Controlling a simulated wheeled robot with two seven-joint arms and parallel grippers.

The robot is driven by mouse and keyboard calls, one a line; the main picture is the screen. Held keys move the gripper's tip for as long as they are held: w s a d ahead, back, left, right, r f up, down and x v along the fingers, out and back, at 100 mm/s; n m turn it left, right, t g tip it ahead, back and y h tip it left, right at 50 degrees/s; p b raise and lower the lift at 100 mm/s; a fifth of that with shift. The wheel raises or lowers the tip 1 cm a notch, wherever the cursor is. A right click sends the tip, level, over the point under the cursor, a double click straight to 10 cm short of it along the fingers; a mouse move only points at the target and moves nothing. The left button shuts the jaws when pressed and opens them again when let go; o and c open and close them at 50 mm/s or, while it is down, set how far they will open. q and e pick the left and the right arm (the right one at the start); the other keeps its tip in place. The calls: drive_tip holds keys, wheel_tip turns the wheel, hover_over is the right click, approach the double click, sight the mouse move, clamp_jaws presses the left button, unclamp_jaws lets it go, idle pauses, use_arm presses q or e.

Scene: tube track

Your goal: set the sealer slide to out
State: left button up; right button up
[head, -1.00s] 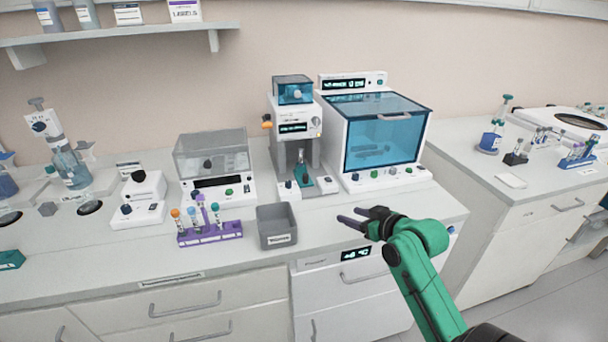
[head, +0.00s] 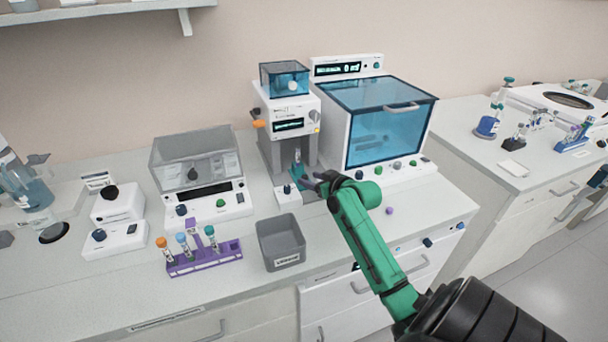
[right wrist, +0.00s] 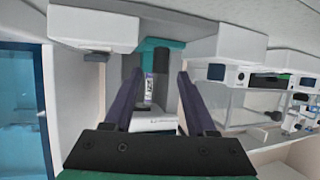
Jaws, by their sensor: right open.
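The sealer (head: 291,107) is a white upright machine with a teal clear box on top, at the back middle of the counter. A teal part (head: 297,172), seemingly its slide, shows low at its front, partly hidden by my gripper. My right gripper (head: 309,181) is at the sealer's front opening, beside the teal part. In the right wrist view its two dark fingers (right wrist: 158,80) are apart. A small labelled tube-like piece (right wrist: 148,88) shows between them, below a teal part (right wrist: 160,44). I cannot tell whether the fingers touch anything. My left gripper is out of view.
A teal-windowed cabinet (head: 390,120) stands close right of the sealer. A clear-lidded machine (head: 195,160) stands to the left. A grey bin (head: 281,242) and a purple tube rack (head: 205,258) are in front. A small purple object (head: 389,211) lies on the counter right of my arm.

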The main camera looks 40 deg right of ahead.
sight(306, 177)
drive_tip(key=x, duration=0.4)
drive_tip(key=shift+r, duration=0.1)
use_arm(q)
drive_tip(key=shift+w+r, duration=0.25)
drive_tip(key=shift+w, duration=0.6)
use_arm(e)
clamp_jaws()
idle(0.4)
